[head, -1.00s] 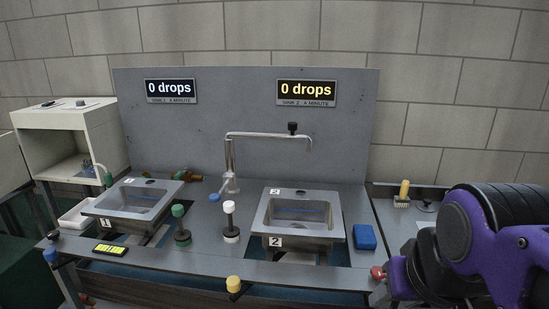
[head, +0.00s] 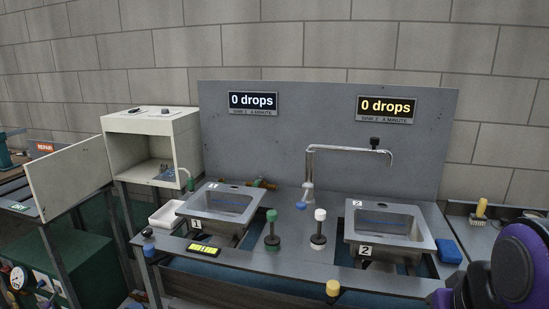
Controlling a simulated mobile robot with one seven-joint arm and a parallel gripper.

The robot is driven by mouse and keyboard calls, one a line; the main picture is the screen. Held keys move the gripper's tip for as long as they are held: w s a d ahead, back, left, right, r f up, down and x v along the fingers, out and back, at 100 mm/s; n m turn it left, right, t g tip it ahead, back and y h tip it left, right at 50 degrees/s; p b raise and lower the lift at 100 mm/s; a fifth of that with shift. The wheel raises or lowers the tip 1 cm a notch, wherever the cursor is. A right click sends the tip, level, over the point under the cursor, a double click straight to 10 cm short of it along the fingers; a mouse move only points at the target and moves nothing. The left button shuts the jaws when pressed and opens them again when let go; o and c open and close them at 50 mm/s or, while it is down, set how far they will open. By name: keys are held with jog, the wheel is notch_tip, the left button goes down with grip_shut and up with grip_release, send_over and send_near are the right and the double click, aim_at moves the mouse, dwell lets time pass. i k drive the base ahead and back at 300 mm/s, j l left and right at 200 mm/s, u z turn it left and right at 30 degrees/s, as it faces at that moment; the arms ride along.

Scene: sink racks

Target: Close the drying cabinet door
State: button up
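The drying cabinet (head: 118,150) is a cream box on a stand at the left of the sink bench. Its door (head: 68,178) is a flat cream panel, swung wide open to the left. The inside of the cabinet shows, with a small bluish item (head: 168,173) on its floor. Part of my purple and black arm shows at the lower right edge, far from the door. My gripper is out of the picture.
Sink 1 (head: 187,212) and sink 2 (head: 431,241) sit in the grey bench, with a tall faucet (head: 310,165) between them. Several coloured knobs line the bench front. A white tray (head: 160,226) lies beside sink 1. A green cabinet (head: 85,262) stands below the door.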

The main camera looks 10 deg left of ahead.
aim_at(58, 180)
jog(key=j, duration=4.25)
jog(key=i+j, duration=0.15)
jog(key=j, duration=0.25)
jog(key=i+j, duration=0.1)
jog(key=j, duration=0.35)
jog(key=i+j, duration=0.15)
jog(key=j, duration=0.25)
jog(key=i+j+z, duration=0.1)
jog(key=j, duration=0.35)
jog(key=k+j+u, duration=0.25)
jog(key=i+j, duration=0.05)
jog(key=j, duration=0.05)
